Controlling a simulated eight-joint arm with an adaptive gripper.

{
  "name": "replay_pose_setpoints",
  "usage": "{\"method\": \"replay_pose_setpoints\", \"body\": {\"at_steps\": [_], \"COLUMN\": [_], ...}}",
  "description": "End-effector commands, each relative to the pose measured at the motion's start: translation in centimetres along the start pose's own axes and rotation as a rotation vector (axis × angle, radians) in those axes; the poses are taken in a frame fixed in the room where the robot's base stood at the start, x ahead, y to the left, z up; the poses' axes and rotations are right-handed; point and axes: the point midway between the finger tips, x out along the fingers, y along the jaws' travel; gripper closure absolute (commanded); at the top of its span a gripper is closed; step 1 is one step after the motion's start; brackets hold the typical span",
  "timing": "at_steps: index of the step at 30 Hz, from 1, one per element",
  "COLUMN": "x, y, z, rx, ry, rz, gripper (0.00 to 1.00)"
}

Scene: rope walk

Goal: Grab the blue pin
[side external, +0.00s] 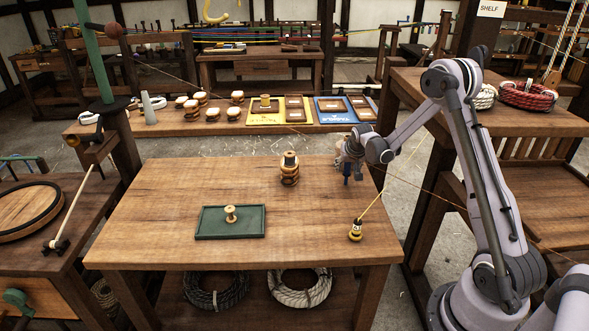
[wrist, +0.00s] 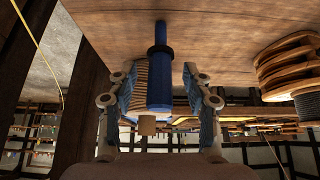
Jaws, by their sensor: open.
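The blue pin (wrist: 186,85) stands out from the wooden tabletop in the wrist view, with a dark collar and a pale wooden end. My gripper (wrist: 160,72) is open, with one finger on each side of the pin. The pin lies between the fingers; whether either finger touches it I cannot tell. In the side view my gripper (side external: 347,168) is low at the right part of the table (side external: 180,180). The pin there is hard to tell apart from the blue finger parts.
A stacked wooden spool (side external: 290,177) stands left of my gripper. A green tray (side external: 205,234) holds a small wooden spool (side external: 231,214). A yellow-and-black weight (side external: 355,232) with a taut yellow cord (side external: 378,203) is near the right front. The table's left part is clear.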

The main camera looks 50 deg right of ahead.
Motion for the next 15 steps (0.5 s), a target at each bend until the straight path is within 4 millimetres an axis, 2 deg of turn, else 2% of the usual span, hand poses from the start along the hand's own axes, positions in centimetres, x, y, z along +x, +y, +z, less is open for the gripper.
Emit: {"method": "replay_pose_setpoints", "body": {"at_steps": [5, 6, 11, 15], "x": [0.02, 0.02, 0.0, 0.0], "y": [0.01, 0.01, 0.01, 0.0], "z": [0.01, 0.01, 0.01, 0.05], "rx": [0.0, 0.0, 0.0, 0.0], "ry": [0.0, 0.0, 0.0, -0.002], "rz": [0.0, 0.0, 0.0, 0.0], "gripper": [0.5, 0.53, 0.99, 1.0]}}
